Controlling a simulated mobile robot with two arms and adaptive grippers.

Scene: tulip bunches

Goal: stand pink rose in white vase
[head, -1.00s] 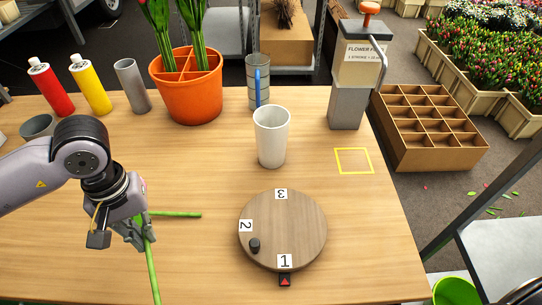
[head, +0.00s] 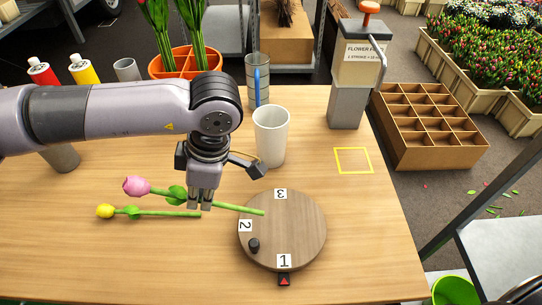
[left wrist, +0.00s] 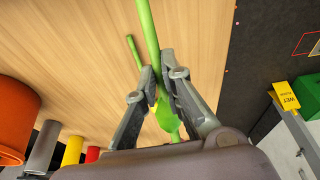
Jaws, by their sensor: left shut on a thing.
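The pink rose (head: 137,186) is held by its green stem in my left gripper (head: 200,205), which is shut on it. The rose lies nearly level, bloom to the left. Its stem end points right, over the left part of the round turntable in the head view. The left wrist view shows the stem (left wrist: 148,25) between the fingertips (left wrist: 159,72). The white vase (head: 271,137) stands upright on the table, behind and right of the gripper, its open top facing up. It is apart from the rose. My right gripper is not in view.
A yellow flower (head: 105,211) lies on the table just in front of the rose. The numbered wooden turntable (head: 300,230) is in front of the vase. A yellow square outline (head: 353,160) is empty.

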